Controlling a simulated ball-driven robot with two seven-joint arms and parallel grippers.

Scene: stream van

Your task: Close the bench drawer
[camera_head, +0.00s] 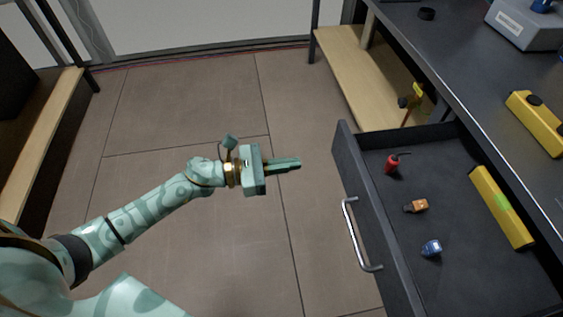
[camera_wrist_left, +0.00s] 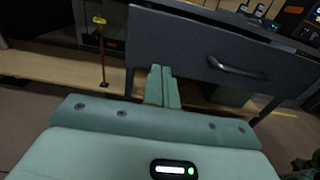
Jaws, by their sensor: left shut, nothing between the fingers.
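The bench drawer (camera_head: 352,168) is pulled out from the bench at the right of the head view, with its dark front panel and silver bar handle (camera_head: 351,236) facing left. My left gripper (camera_head: 298,163) is shut and empty, to the left of the drawer front and apart from it, pointing toward it. In the left wrist view, the shut fingers (camera_wrist_left: 163,72) show in front of the drawer's front panel (camera_wrist_left: 185,42), with the handle (camera_wrist_left: 238,69) to their right. My right gripper is in neither view.
The open drawer holds a small red item (camera_head: 391,164), an orange item (camera_head: 416,206), a blue item (camera_head: 431,248) and a yellow level (camera_head: 501,207). Another yellow tool (camera_head: 537,121) lies on the bench top (camera_head: 450,55). A wooden shelf (camera_head: 357,75) is below the bench. The tiled floor (camera_head: 190,120) is clear.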

